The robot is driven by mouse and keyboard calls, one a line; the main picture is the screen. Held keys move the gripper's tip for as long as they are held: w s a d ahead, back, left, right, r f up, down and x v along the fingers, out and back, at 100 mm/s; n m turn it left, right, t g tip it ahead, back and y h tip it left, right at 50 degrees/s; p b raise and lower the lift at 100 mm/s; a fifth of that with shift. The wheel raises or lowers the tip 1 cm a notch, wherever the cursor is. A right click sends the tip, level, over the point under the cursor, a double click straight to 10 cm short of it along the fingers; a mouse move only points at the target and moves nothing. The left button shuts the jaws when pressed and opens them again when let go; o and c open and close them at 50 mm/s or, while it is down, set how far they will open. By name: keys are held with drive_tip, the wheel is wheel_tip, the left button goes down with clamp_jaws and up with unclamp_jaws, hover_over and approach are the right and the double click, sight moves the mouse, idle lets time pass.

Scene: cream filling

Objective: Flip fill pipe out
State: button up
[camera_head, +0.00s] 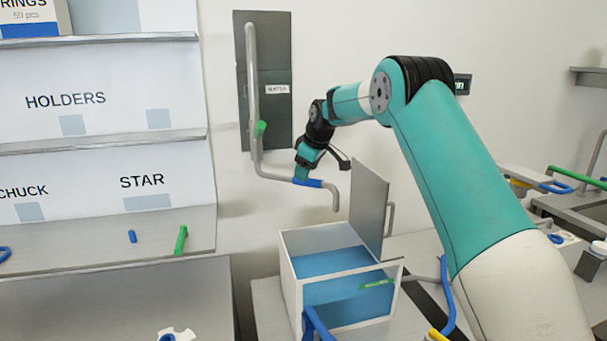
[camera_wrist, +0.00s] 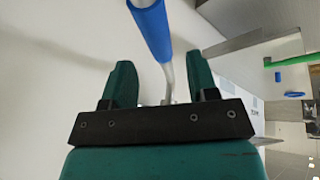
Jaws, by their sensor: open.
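The grey fill pipe (camera_head: 252,100) runs down the dark wall panel, then bends right with a blue sleeve (camera_head: 308,183) and a downturned end (camera_head: 336,200). A green lever (camera_head: 260,129) is on its upright part. My gripper (camera_head: 322,168) is just above the blue sleeve in the head view. In the wrist view, my two teal fingers (camera_wrist: 160,80) are apart, and the blue sleeve (camera_wrist: 150,28) and grey pipe end line up with the gap. I cannot tell whether the fingers touch the pipe or how deep it sits between them.
A white box with blue inside (camera_head: 292,275) stands on the counter below the pipe end; its grey lid (camera_head: 369,210) is raised at its right. Labelled shelves (camera_head: 105,140) fill the left. A sink (camera_head: 570,205) is at the far right.

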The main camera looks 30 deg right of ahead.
drive_tip(key=shift+p+x, duration=0.55)
drive_tip(key=shift+x, duration=1.65)
drive_tip(key=shift+c, duration=0.5)
clamp_jaws()
